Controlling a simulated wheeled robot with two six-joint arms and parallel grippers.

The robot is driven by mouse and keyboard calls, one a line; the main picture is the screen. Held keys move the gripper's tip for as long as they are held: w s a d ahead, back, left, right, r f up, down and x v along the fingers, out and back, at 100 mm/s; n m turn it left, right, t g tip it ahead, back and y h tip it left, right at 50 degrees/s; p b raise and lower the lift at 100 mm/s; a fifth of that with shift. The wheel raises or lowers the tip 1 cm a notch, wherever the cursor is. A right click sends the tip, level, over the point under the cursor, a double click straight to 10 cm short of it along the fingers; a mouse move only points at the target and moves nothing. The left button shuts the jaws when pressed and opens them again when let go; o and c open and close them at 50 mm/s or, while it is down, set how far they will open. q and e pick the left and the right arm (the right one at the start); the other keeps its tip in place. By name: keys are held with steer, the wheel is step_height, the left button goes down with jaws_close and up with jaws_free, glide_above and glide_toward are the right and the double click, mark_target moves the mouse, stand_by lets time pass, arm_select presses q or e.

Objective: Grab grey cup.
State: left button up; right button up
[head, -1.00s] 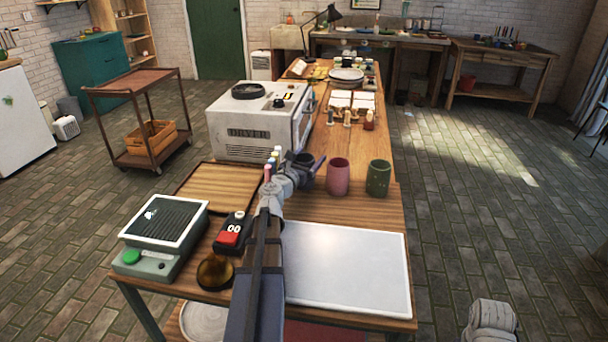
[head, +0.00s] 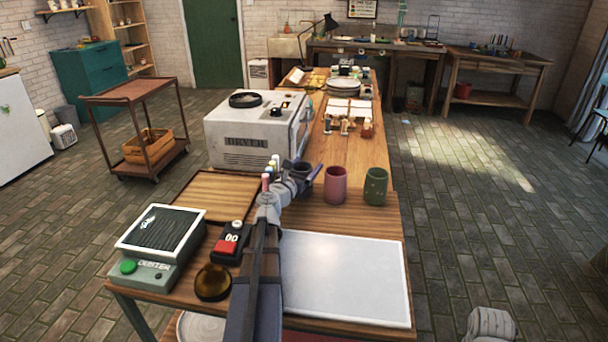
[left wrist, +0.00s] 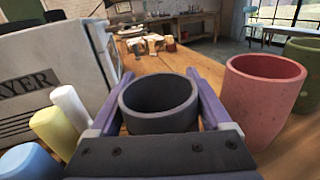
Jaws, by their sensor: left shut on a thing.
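The grey cup (left wrist: 160,104) is a dark grey, open-topped cup between the two purple fingers of my left gripper (left wrist: 160,110) in the left wrist view. The fingers close on its sides and the cup is upright. In the head view my left gripper (head: 303,174) reaches to the cup (head: 296,167), which is partly hidden by my arm. I cannot tell whether its base touches the table.
A pink cup (head: 335,185) stands just right of my left gripper, and a green cup (head: 376,186) beyond it. The white dryer (head: 255,130) is at the left. Several coloured markers (left wrist: 67,110) stand close by. A white board (head: 345,280) lies in front.

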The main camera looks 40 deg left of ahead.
arm_select(q)
step_height(320, 180, up, 10)
steer(key=p, duration=1)
steer(key=shift+r, duration=0.1)
